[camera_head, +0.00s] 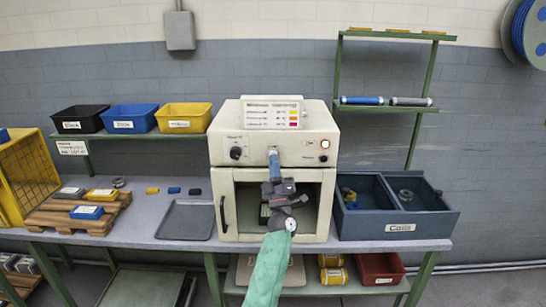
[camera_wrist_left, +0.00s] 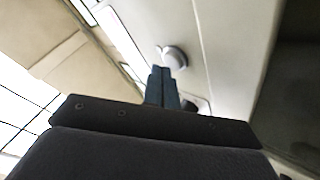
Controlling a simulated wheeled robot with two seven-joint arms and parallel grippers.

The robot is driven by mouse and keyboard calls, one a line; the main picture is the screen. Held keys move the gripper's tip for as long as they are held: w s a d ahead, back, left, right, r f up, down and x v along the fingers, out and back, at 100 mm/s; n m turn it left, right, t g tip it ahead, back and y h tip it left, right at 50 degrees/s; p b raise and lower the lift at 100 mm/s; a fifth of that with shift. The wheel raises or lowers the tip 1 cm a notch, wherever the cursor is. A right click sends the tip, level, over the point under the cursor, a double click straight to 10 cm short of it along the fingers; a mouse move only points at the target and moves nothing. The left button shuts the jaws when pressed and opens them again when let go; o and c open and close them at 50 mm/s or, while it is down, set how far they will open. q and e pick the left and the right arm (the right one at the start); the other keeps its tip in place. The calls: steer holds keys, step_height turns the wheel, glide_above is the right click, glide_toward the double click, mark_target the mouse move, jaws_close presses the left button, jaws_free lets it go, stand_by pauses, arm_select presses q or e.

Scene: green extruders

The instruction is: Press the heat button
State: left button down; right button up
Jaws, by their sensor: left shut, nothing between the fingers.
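The cream oven-like machine (camera_head: 327,180) stands at the middle of the table. Its front panel carries a dark knob (camera_head: 236,152) at left and a round button with a reddish centre (camera_head: 323,144) at right. Labels are too small to read, so I cannot tell which control is heat. My left gripper (camera_head: 273,152) is shut and empty, its tips at the middle of the panel and covering what lies behind. In the left wrist view the shut fingers (camera_wrist_left: 162,70) point at a round white button (camera_wrist_left: 175,59), very close; contact cannot be told. My right gripper is not in view.
The machine's window door (camera_head: 228,225) is below my gripper, with a dark handle at left. A blue divided bin (camera_head: 425,225) stands right, a grey tray (camera_head: 186,220) left. Black, blue and yellow bins (camera_head: 184,109) sit on a shelf at left. A green rack (camera_head: 425,85) rises at right.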

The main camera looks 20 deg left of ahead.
arm_select(q)
steer(key=s, duration=0.2)
steer(key=s+d+p, duration=0.1)
steer(key=s, duration=0.2)
steer(key=shift+s+d, duration=0.35)
